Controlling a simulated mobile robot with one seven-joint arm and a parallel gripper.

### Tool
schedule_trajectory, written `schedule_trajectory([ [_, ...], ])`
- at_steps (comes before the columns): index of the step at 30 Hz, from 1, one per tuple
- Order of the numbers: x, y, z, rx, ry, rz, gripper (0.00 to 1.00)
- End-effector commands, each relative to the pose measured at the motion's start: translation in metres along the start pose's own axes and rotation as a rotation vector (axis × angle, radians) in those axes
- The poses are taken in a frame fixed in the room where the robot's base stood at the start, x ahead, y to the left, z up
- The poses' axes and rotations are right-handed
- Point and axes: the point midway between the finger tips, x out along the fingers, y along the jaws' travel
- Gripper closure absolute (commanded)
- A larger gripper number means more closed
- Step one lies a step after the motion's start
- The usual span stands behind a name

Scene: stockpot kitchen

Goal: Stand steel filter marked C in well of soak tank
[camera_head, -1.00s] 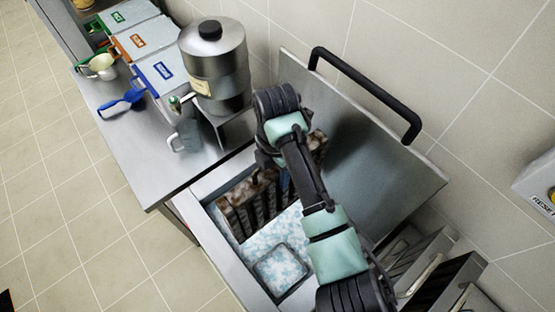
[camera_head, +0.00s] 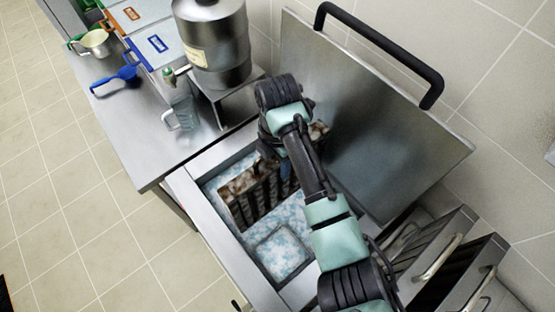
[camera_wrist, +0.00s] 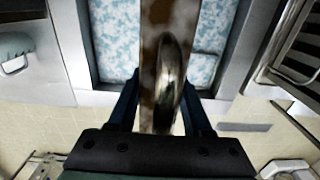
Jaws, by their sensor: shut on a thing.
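My gripper (camera_wrist: 160,98) is shut on a steel filter (camera_wrist: 152,40), which shows edge-on with its curved handle between the fingers in the wrist view. In the head view the filter (camera_head: 258,190) is upright, slatted and stained brown. My arm covers part of it, and no letter can be read on it. It is over the open soak tank (camera_head: 208,224), which has blue-white foamy liquid. I cannot tell whether its lower edge touches the liquid. A square outlined well (camera_head: 283,252) lies in the tank on the near side of the filter; it also shows in the wrist view (camera_wrist: 203,68).
The tank's raised lid (camera_head: 375,120) with a black handle stands behind my arm. Slatted filters with handles (camera_head: 440,258) stand at the right. A steel urn (camera_head: 215,45), clear jug (camera_head: 183,113) and blue scoop (camera_head: 118,78) are on the left counter.

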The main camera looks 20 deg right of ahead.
Motion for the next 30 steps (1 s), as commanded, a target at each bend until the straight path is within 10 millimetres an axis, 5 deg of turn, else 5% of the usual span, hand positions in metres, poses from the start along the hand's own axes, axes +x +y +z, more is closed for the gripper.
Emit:
schedule_trajectory([
  [30, 0.090, 0.000, 0.002, 0.001, -0.003, 0.003, 1.00],
])
